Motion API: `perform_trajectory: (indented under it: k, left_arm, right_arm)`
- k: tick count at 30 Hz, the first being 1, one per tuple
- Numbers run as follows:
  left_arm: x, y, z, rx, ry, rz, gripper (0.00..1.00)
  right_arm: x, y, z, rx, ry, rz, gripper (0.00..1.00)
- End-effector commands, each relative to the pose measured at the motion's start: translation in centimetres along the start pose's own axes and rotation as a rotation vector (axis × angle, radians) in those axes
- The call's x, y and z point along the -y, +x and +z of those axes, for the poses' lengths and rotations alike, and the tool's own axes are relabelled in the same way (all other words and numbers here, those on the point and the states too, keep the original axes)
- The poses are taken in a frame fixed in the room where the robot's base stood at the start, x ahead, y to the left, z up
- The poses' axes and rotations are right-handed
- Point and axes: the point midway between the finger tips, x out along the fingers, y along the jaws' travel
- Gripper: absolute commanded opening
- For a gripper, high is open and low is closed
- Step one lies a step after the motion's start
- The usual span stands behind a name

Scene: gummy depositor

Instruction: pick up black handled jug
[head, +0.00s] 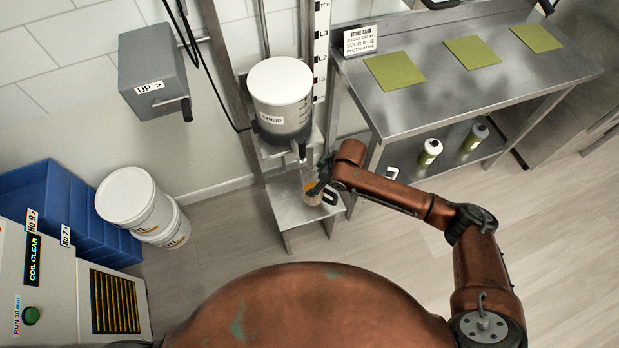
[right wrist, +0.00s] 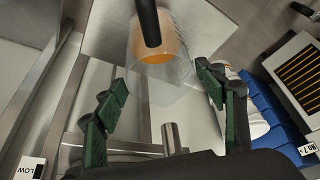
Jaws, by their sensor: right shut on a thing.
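The black handled jug (head: 310,196) is clear with orange liquid in it. It is under the syrup vessel, at the low metal stand; I cannot tell whether it touches the stand. In the right wrist view its black handle (right wrist: 150,24) points to the top and the orange liquid (right wrist: 160,46) shows below. My right gripper (head: 320,184) is at the jug, shut on it. Its green-padded fingers (right wrist: 163,92) lie either side of the clear body; the exact contact is hard to see. My left gripper is not in view.
The syrup vessel (head: 280,93) hangs above with its nozzle close over the jug. The low stand (head: 286,207) is below. A steel bench (head: 430,95) with green mats is at the right. White tubs (head: 127,200) and blue bins (head: 60,190) stand left. Floor at the right is clear.

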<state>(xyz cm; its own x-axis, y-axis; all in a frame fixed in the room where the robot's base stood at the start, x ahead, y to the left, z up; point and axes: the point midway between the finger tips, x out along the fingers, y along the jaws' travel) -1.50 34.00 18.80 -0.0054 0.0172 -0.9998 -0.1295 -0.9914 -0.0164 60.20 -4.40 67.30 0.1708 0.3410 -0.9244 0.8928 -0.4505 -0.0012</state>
Motion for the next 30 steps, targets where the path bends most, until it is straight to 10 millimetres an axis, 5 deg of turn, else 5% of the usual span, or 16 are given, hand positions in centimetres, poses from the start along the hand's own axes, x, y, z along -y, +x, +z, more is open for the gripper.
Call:
perform_trajectory:
  k: [15, 30]
  left_arm:
    - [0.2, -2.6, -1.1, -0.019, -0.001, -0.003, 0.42]
    - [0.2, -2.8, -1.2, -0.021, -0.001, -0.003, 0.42]
  right_arm:
    - [-0.1, -4.8, 10.7, -0.001, 0.0, 0.002, 0.08]
    - [-0.1, -5.4, 12.8, -0.003, -0.002, 0.001, 0.08]
